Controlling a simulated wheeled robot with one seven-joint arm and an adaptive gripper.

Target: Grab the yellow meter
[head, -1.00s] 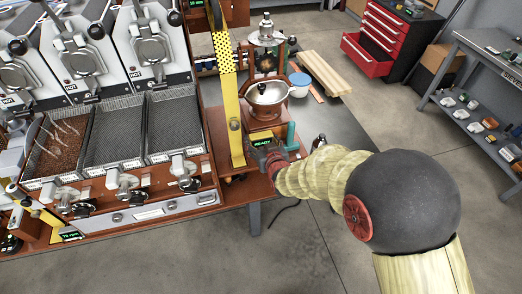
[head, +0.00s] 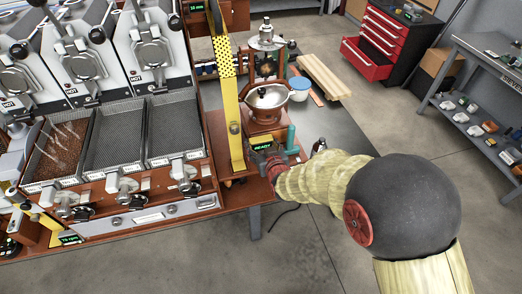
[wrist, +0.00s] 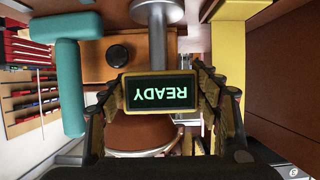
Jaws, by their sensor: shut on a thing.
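The yellow meter (wrist: 129,93) is a small yellow-framed box with a dark screen reading READY in green, upside down in the wrist view. In the head view its lit screen (head: 263,146) shows just in front of the grinder's wooden base. My gripper (wrist: 162,95) has a finger on each side of the meter and is shut on it. In the head view my gripper (head: 277,163) is at the bench's right front, partly hidden by its own wrist. I cannot tell whether the meter still touches the surface under it.
A yellow upright (head: 234,125) stands close left of my gripper. A grinder with a metal bowl (head: 268,97) is behind it. A teal handle (wrist: 70,85) is close beside the meter. Roaster trays (head: 117,133) fill the left; open floor lies in front.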

